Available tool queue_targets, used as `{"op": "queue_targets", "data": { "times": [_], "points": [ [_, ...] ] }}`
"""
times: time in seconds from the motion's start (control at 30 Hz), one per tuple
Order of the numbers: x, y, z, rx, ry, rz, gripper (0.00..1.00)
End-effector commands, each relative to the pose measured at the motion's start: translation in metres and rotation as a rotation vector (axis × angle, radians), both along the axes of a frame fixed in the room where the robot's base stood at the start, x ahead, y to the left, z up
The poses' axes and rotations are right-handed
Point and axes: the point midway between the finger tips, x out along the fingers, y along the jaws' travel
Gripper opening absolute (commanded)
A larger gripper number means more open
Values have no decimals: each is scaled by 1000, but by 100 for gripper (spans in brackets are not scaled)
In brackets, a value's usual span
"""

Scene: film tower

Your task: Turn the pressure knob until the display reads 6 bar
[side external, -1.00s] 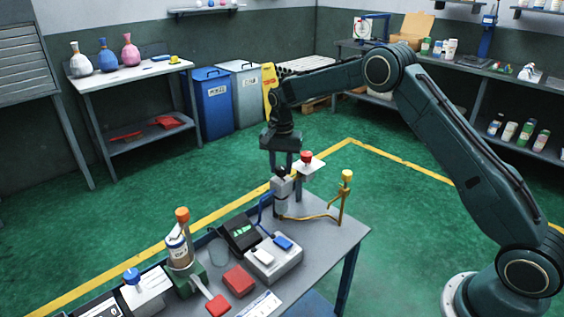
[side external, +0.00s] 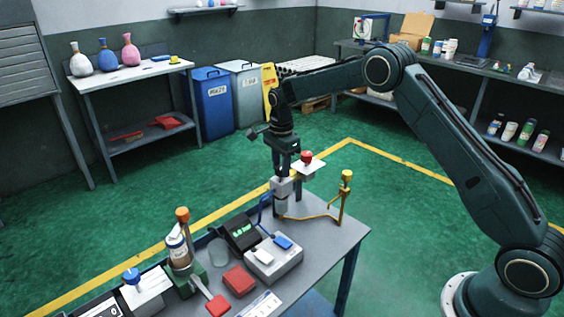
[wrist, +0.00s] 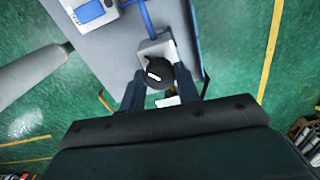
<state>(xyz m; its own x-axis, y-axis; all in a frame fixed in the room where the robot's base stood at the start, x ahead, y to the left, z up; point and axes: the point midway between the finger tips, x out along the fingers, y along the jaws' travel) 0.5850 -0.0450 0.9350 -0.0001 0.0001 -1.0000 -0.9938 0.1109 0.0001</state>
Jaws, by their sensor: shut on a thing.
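The black pressure knob (wrist: 159,74) sits on top of a grey regulator body (side external: 281,192) and carries a white mark. My gripper (wrist: 160,88) is above the regulator with its two fingers on either side of the knob, shut on it. The display (side external: 241,232) is a dark box with green digits, left of the regulator; the digits are too small to read.
A red knob on a white plate (side external: 307,165) stands close behind the regulator. A yellow-topped brass valve (side external: 346,190) stands to the right.

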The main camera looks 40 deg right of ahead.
Motion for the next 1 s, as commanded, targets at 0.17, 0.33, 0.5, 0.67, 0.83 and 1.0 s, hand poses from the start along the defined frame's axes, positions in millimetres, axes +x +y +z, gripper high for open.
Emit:
{"op": "queue_targets", "data": {
  "times": [0.17, 0.33, 0.5, 0.67, 0.83, 1.0],
  "points": [
    [0, 0, 1, 0, -2, -9, 9],
    [0, 0, 1, 0, -2, -8, 9],
    [0, 0, 1, 0, -2, -8, 52],
    [0, 0, 0, 0, -1, -7, 54],
    [0, 0, 1, 0, -1, -7, 54],
    [0, 0, 6, 0, -1, -7, 54]
  ]
}}
